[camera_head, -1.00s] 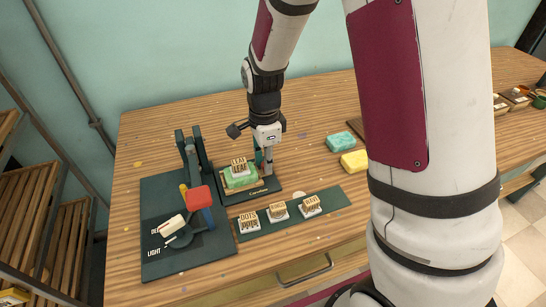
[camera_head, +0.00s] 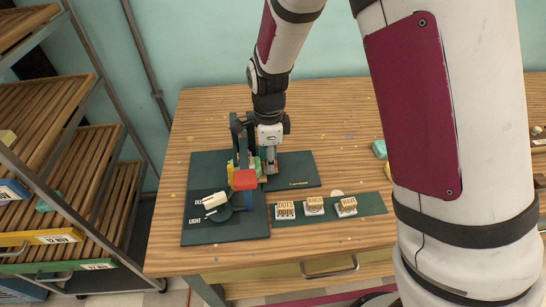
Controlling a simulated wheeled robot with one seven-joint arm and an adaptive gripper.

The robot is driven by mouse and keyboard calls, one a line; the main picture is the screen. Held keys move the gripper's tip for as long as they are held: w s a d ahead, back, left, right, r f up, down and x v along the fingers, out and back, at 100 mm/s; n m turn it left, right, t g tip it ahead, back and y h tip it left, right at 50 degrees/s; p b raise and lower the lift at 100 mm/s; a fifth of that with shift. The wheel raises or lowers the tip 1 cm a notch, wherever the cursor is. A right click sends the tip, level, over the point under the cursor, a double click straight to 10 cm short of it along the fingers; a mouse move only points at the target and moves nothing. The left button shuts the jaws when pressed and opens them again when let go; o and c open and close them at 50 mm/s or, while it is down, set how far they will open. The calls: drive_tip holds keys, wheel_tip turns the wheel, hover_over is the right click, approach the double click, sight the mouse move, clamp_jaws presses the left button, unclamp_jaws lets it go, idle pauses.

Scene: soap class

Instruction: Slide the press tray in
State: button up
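The dark green press (camera_head: 240,135) stands on its base board (camera_head: 200,175) at the left of the table. The press tray is mostly hidden under and behind the press parts and my gripper; a strip of green, likely the soap, shows there. The dark plate (camera_head: 304,165) right of the press is bare and carries a small label. My gripper (camera_head: 269,168) points down at the right side of the press, close beside the green strip. Whether its fingers touch the tray, and whether they are open or shut, I cannot tell.
A red block (camera_head: 244,179) and a dial (camera_head: 218,213) with a cream handle sit at the press front. Several stamps stand on a green strip (camera_head: 372,203) in front. Wooden shelves (camera_head: 50,180) stand left.

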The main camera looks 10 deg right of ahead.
drive_tip(key=shift+d, duration=0.15)
wheel_tip(320, 180, up, 12)
idle(0.7)
drive_tip(key=shift+s, duration=0.1)
